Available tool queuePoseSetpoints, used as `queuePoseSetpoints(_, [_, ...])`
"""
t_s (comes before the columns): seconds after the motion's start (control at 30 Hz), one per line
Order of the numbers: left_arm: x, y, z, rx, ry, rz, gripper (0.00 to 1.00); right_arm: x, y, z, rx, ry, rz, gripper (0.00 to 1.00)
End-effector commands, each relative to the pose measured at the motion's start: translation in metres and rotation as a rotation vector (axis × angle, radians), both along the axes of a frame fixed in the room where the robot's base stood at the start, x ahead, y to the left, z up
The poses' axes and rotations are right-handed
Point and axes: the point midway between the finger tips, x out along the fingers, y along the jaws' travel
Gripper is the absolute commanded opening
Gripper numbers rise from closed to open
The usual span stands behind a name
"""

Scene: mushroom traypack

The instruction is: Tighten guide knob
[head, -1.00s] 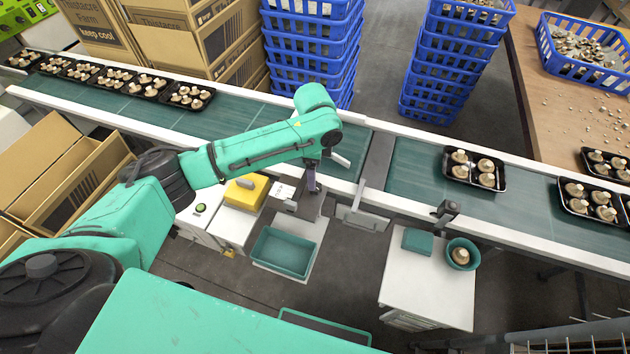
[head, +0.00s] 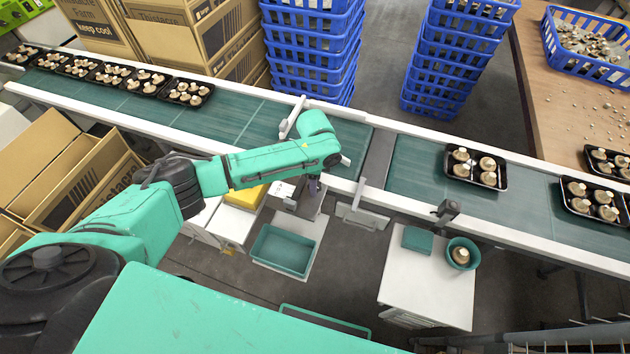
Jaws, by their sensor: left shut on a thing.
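My left gripper (head: 313,187) points down at the near edge of the conveyor, left of the gap between the two belts. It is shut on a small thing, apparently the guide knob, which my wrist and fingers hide. A white guide bar (head: 292,117) stands at the far side of the belt, just behind my forearm. Another short white guide piece shows at the near side, partly behind my wrist. My right gripper is not in view.
Black trays of mushrooms sit on the left belt (head: 240,115) and right belt (head: 415,170). A teal bin (head: 282,250) lies below my gripper. A white cabinet (head: 428,290) holds a teal bowl (head: 462,252). Blue crates (head: 312,45) stand behind the conveyor.

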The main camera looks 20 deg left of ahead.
Motion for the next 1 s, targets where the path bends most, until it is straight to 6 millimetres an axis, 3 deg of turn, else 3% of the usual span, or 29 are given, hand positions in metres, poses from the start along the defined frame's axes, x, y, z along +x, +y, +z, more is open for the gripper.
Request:
queuePoseSetpoints(0.37, [0.000, -0.001, 0.001, -0.003, 0.000, -0.128, 0.00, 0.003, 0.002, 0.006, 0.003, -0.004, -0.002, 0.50])
queuePoseSetpoints(1.0, [0.000, -0.001, 0.001, -0.003, -0.001, -0.704, 0.00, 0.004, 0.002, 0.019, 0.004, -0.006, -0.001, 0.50])
